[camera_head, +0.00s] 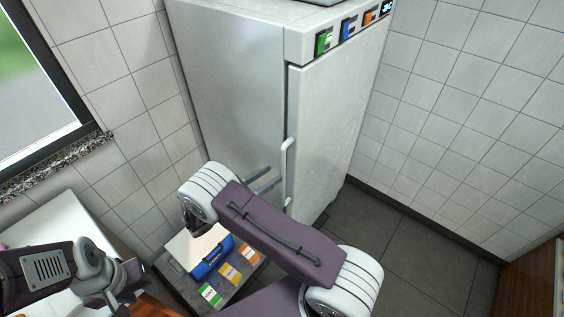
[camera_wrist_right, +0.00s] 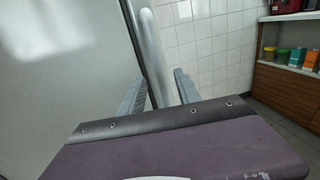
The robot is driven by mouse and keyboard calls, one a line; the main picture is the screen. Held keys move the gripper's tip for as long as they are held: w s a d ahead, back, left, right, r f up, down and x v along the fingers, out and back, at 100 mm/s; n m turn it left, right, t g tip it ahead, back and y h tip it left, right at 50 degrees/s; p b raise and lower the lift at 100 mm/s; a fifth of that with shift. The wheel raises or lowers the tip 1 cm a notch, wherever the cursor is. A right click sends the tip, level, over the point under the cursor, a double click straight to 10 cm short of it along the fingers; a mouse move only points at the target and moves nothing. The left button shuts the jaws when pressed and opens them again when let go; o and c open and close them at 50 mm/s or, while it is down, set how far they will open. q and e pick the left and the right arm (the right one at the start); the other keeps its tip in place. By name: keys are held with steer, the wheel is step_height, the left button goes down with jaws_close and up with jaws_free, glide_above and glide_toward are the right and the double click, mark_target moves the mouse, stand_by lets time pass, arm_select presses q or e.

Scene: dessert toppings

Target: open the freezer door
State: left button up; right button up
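The freezer door (camera_head: 333,120) is the pale front panel of a tall white freezer (camera_head: 237,85) in the head view, and it looks closed. Its white vertical handle (camera_head: 288,170) runs along the door's left edge. My right gripper (camera_head: 263,181) is at handle height, its two grey fingers apart and pointing at the handle. In the right wrist view the handle (camera_wrist_right: 155,58) appears between the open fingers (camera_wrist_right: 160,95); whether they touch it I cannot tell. My left gripper (camera_head: 132,277) is low at the left, away from the freezer; its fingers are unclear.
A low dark surface holds a blue-and-white box (camera_head: 211,256) and several coloured cards (camera_head: 229,273) below my right arm. The tiled wall (camera_head: 460,95) stands right of the freezer. Dark floor (camera_head: 400,240) before the door is clear. A wooden cabinet (camera_wrist_right: 287,90) stands at right.

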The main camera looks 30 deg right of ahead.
mark_target(281, 169)
steer(key=d, duration=0.3)
steer(key=w+d, duration=0.1)
steer(key=d, duration=0.2)
steer(key=shift+p, duration=0.3)
steer(key=shift+w, duration=0.1)
jaws_close()
stand_by(0.8)
